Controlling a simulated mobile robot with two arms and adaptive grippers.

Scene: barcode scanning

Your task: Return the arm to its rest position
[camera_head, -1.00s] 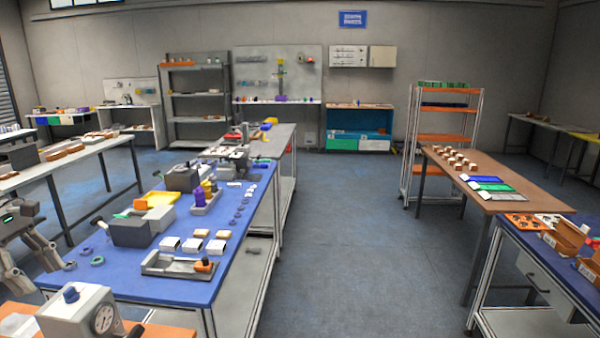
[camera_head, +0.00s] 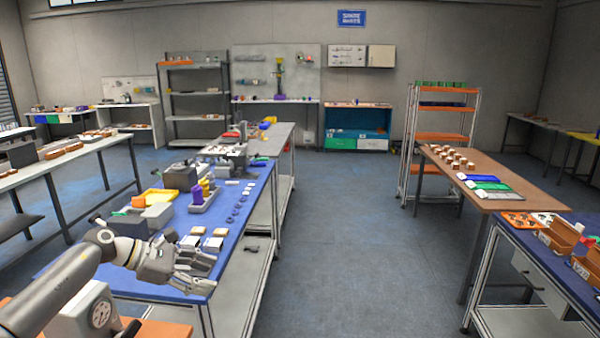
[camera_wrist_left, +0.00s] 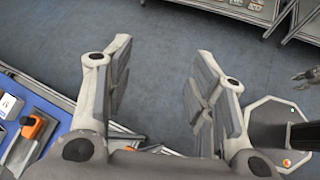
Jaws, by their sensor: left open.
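My left gripper (camera_head: 213,274) is over the near right corner of the blue-topped table (camera_head: 222,255) in the head view. Its fingers point to the right and stand apart with nothing between them. In the left wrist view the gripper (camera_wrist_left: 165,75) is also open and empty, with bare floor behind its fingers. A small grey shape at the right edge of that view looks like my right gripper (camera_wrist_left: 306,76); its fingers are too small to judge. My left forearm hides part of the table's near end.
A grey tray with an orange-handled tool (camera_wrist_left: 34,127) lies on the table in the wrist view. White boxes (camera_head: 213,243) and grey bins (camera_head: 157,214) stand beyond the gripper. A white device with a dial (camera_head: 98,312) stands close by in front. The floor aisle (camera_head: 340,250) is clear.

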